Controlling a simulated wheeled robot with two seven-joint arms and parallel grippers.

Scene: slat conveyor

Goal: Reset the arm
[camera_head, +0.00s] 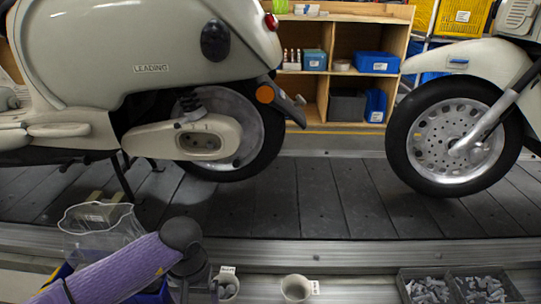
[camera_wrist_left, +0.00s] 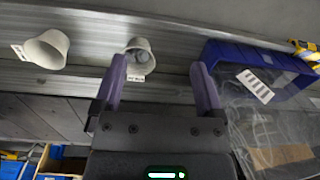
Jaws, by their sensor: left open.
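My left arm, with a purple sleeve, comes in from the lower left of the head view and bends at a dark joint over the front ledge. In the left wrist view my left gripper (camera_wrist_left: 157,78) is open, with two purple fingers apart and nothing between them. A white cup (camera_wrist_left: 141,46) with grey contents lies beyond the left fingertip; in the head view this cup (camera_head: 229,276) is right beside my arm. A second white cup (camera_head: 296,288) stands to its right and also shows in the wrist view (camera_wrist_left: 46,50). My right gripper is in neither view.
A blue bin (camera_wrist_left: 228,52) with a clear plastic bag (camera_head: 100,222) is close to my left arm. Two dark trays of grey parts (camera_head: 447,274) sit at the right. Scooters (camera_head: 150,50) stand on the slat conveyor (camera_head: 310,190); shelves (camera_head: 343,40) are behind.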

